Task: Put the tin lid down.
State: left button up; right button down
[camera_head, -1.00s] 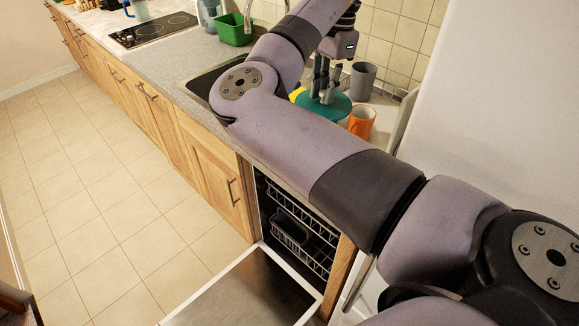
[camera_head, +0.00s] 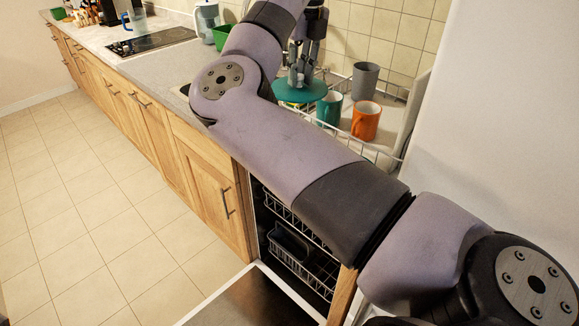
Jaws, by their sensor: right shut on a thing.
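The tin lid (camera_head: 304,94) is a flat teal disc with a raised grip on top, at the top middle of the head view. My right gripper (camera_head: 297,76) points down and is shut on the lid's top, holding it roughly level. The lid is over the sink and dish-rack side of the counter. I cannot tell whether its underside touches anything. My own right arm hides part of the area below it. My left gripper is out of view.
A teal mug (camera_head: 329,108), an orange mug (camera_head: 366,121) and a grey cup (camera_head: 365,80) stand in the wire dish rack (camera_head: 398,158) right of the lid. A green tub (camera_head: 222,37) stands farther left. The dishwasher door (camera_head: 245,301) hangs open below.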

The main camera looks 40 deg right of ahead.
jog(key=shift+w+f+m, duration=0.15)
jog(key=shift+m, duration=0.35)
notch_tip(320, 180, down, 20)
jog(key=shift+r, duration=0.1)
jog(key=c, duration=1.6)
grip_release()
jog(key=shift+o, duration=0.7)
notch_tip(320, 180, up, 12)
jog(key=s, duration=0.1)
jog(key=shift+s+a, duration=0.15)
jog(key=shift+s, duration=0.05)
